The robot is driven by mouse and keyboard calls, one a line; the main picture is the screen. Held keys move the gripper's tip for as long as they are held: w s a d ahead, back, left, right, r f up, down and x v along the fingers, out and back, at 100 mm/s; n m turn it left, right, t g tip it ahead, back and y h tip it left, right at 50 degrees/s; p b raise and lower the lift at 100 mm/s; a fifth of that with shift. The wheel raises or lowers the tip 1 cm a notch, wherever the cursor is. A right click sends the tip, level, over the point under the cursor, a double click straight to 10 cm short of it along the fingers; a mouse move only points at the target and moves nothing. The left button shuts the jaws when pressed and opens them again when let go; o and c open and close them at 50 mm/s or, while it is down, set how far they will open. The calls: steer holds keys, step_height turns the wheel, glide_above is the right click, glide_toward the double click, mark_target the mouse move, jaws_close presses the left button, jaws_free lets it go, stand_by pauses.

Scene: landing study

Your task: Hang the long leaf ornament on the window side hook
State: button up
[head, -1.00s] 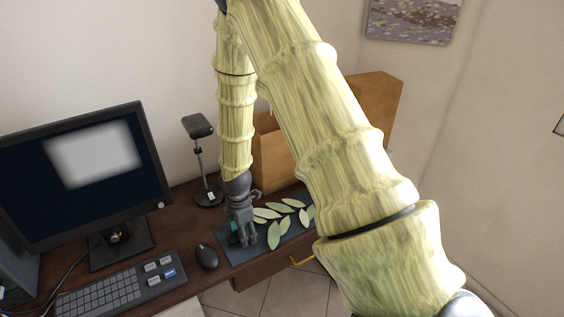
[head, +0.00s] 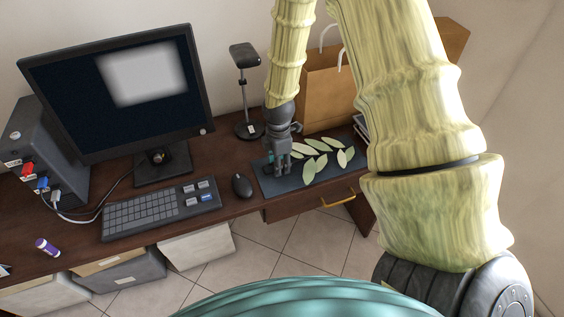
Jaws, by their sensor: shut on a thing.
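The long leaf ornament (head: 311,168), a spray of several pale green leaves, lies on a dark blue-grey mat (head: 298,187) on the desk. My gripper (head: 278,171) points down at the left part of the mat, at the ornament's left end. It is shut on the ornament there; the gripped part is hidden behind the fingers. The leaves spread out to the right of the gripper and look flat on the mat. No window side hook shows in this view.
A monitor (head: 120,90), keyboard (head: 150,212) and mouse (head: 242,186) fill the desk to the left. A black lamp (head: 246,90) stands behind the gripper. A brown paper bag (head: 330,95) stands behind the leaves, partly hidden by my arm. A drawer handle (head: 338,200) sticks out below.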

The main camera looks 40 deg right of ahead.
steer(key=shift+r, duration=0.95)
steer(key=s+a+r+b, duration=0.1)
steer(key=s+a+b, duration=0.2)
steer(key=s, duration=1.2)
steer(key=shift+s+r, duration=0.15)
steer(key=shift+s, duration=0.25)
